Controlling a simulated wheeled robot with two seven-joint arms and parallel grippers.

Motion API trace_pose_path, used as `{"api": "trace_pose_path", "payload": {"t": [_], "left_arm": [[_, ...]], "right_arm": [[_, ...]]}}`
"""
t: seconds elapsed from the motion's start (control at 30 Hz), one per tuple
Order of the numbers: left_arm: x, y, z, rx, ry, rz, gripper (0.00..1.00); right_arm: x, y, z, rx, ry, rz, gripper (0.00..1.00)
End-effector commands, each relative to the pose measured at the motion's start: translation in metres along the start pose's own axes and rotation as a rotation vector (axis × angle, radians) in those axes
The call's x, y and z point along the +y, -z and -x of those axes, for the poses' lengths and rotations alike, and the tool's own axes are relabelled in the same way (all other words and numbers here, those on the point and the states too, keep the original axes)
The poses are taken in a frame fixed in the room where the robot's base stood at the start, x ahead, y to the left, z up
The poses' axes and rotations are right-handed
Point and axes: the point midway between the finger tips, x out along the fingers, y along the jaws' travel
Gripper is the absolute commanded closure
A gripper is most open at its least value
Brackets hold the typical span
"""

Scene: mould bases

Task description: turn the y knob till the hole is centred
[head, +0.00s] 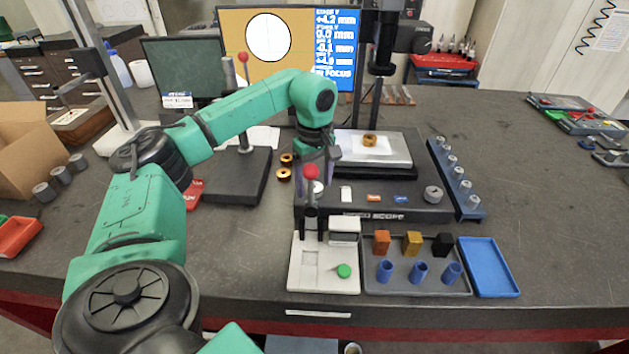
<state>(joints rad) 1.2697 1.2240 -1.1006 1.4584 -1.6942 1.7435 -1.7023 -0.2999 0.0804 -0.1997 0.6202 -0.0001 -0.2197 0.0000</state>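The monitor (231,68) at the back shows a white circle on an orange field, sitting towards its top, beside a blue readout column ending in FOCUS. The scope (390,216) stands in front of it. A brass ring (370,140) lies on a white patch on its stage (402,150). A grey round knob (433,194) is at the right of the scope base. My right gripper is out of view.
A grey tray (390,289) with coloured blocks and blue cups, a blue tray (490,268) and a blue rack (465,190) stand to the right. The table's right side is largely clear.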

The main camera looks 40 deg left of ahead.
Motion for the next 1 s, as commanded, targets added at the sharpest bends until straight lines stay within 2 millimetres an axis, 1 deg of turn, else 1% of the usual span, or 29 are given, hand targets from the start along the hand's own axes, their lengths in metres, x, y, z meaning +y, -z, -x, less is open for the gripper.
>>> {"api": "trace_pose_path", "payload": {"t": [0.23,0.27,0.3,0.37,0.4,0.43,0.47,0.77,1.0], "left_arm": [[0.0001,-0.0001,-0.0027,0.000,-0.001,0.000,0.21],[0.0001,-0.0001,-0.0027,0.000,-0.001,0.000,0.29],[0.0001,-0.0001,-0.0027,0.000,-0.001,0.000,0.44],[0.0001,-0.0002,-0.0026,0.000,-0.001,0.000,0.67],[0.0001,-0.0002,-0.0026,0.000,-0.001,0.000,0.82],[0.0002,-0.0002,-0.0026,0.000,-0.001,0.000,0.94],[0.0002,-0.0001,-0.0025,0.000,-0.001,0.000,1.00],[0.0002,-0.0002,-0.0021,-0.001,-0.001,0.026,1.00],[0.0004,-0.0005,-0.0015,-0.002,0.000,0.133,1.00]], "right_arm": [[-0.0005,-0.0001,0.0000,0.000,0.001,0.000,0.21],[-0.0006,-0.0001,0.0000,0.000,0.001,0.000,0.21],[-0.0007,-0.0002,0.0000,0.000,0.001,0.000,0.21],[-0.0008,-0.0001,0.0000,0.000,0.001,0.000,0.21],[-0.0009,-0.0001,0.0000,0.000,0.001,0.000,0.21],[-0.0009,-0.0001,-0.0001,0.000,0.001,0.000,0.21],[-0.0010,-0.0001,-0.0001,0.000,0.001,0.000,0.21],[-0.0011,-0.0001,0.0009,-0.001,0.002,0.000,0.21],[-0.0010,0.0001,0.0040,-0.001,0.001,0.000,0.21]]}}
